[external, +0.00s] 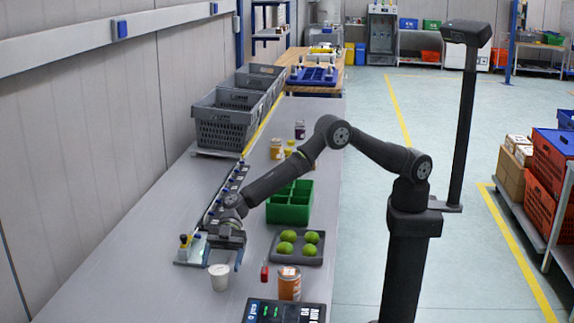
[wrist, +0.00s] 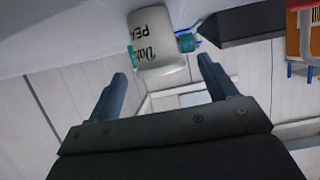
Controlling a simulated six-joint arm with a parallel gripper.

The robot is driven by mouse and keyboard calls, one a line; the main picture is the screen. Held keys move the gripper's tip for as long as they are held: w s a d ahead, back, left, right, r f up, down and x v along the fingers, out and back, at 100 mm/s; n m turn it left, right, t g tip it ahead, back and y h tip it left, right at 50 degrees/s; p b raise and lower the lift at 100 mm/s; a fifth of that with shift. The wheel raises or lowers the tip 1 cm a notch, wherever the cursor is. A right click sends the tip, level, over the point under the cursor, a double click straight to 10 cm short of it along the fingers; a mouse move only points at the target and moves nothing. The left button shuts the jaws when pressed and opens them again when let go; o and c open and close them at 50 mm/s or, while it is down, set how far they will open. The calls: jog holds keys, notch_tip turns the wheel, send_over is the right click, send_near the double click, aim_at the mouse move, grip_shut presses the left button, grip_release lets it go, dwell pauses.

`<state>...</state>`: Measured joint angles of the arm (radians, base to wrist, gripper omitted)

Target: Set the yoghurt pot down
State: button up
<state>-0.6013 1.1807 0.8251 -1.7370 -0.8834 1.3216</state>
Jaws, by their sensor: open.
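The yoghurt pot (external: 219,277) is small and white and stands upright on the grey bench in the external view. In the wrist view the pot (wrist: 160,45) shows dark lettering on its side, just beyond the fingertips. My gripper (external: 236,262) is low over the bench, right beside the pot. In the wrist view my gripper (wrist: 163,72) has its two fingers wide apart, with nothing held between them. The pot's far side is hidden.
A tin with an orange label (external: 289,284), a small red item (external: 264,274) and a dark device with a display (external: 284,312) lie to the right. A dark tray (external: 313,260) of green fruit and a green divided crate (external: 290,214) are behind. The bench left of the pot is clear.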

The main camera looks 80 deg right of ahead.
aim_at(219, 269)
jog(key=v, duration=0.9)
jog(key=shift+a, duration=0.1)
jog(key=x, duration=1.2)
jog(key=shift+f, duration=0.1)
notch_tip(219, 269, up, 2)
jog(key=shift+r, duration=0.7)
jog(key=shift+f, duration=0.1)
